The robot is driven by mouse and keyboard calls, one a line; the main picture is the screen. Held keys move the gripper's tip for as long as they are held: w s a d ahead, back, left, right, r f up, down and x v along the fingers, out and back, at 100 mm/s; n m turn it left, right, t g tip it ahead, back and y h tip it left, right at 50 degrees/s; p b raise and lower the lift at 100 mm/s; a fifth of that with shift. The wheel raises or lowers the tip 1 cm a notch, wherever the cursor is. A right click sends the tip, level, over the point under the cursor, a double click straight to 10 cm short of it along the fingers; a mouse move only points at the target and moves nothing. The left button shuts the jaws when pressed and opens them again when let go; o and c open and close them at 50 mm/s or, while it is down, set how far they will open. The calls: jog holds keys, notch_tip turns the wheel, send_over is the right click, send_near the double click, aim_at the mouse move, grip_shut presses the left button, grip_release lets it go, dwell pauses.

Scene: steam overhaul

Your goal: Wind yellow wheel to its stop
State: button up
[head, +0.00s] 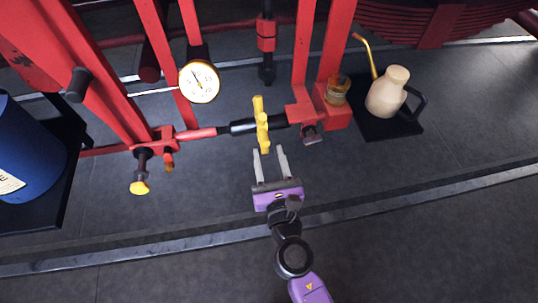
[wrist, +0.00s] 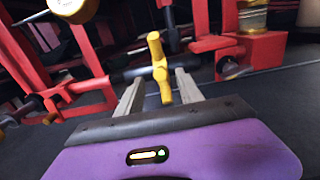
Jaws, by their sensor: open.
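The yellow wheel (head: 262,128) is a knobbly yellow handle seen nearly edge-on, mounted on a dark horizontal shaft between red frame parts. In the wrist view the yellow wheel (wrist: 158,65) stands upright straight ahead, its lower end showing between the fingers. My gripper (head: 269,151) is purple with two pale fingers, open and pointing at the wheel's lower end. In the wrist view the fingers of my gripper (wrist: 158,84) lie to the left and right of that lower end. I cannot tell whether either finger touches it. Nothing else is held.
A white-faced gauge (head: 199,82) hangs to the left, above a red rod (head: 196,133). A yellow-tipped knob (head: 139,187) sticks out lower left. A beige oil can (head: 387,92) and an amber jar (head: 338,88) stand right. A blue drum (head: 28,150) is far left. The front floor is clear.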

aim_at(265, 152)
jog(key=shift+x, duration=2.75)
jog(key=shift+f, duration=0.15)
grip_shut()
jog(key=shift+s+f+b, duration=0.15)
jog(key=shift+f+b, duration=1.2)
jog(key=shift+f, duration=0.05)
